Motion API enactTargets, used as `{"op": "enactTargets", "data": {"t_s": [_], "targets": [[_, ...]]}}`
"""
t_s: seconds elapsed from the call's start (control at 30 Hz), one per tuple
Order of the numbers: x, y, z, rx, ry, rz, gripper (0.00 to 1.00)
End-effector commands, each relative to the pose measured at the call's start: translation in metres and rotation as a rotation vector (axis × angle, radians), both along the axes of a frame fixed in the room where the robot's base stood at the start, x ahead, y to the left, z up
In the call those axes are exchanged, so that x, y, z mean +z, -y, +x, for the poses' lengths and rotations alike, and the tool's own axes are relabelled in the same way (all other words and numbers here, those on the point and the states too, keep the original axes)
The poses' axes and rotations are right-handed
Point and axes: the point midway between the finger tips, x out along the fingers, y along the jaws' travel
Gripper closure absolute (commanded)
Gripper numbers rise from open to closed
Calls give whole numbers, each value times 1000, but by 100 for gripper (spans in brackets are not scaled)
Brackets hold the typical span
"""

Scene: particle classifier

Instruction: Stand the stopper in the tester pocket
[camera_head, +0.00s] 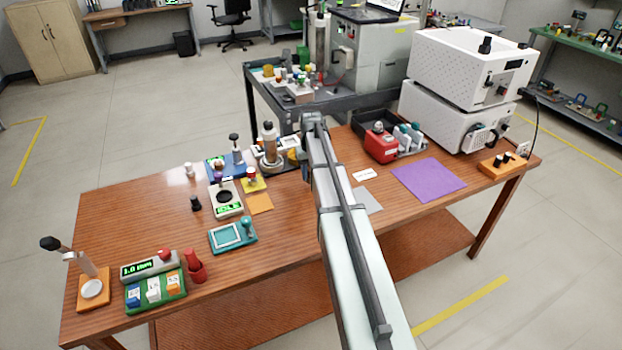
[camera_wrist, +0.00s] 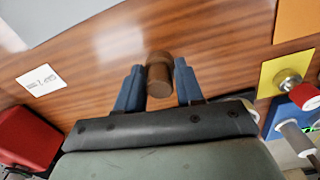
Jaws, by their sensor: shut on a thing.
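The stopper (camera_wrist: 159,74), a brown cylinder with a wider collar, is between the two blue fingers of my gripper (camera_wrist: 159,86) in the wrist view. The gripper is shut on it, above bare wood. In the head view my arm hides the stopper and the fingers. What looks like the tester is a pale device with a green display (camera_head: 229,209) and a dark round pocket (camera_head: 225,196), left of my arm. I see nothing standing in that pocket. The tester is not clearly visible in the wrist view.
A yellow block (camera_head: 254,185) with a red-topped piece and an orange mat (camera_head: 260,203) lie between tester and arm. A teal device (camera_head: 232,235) is nearer. A red device (camera_head: 381,146), white card (camera_head: 363,175) and purple mat (camera_head: 428,180) lie right.

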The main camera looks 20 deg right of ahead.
Motion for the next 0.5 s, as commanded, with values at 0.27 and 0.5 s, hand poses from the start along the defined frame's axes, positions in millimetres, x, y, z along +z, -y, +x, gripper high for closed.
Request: {"op": "enactTargets", "data": {"t_s": [0.27,0.5], "targets": [[-27,0,0,0,-1,0,93],[-27,0,0,0,0,0,93]]}}
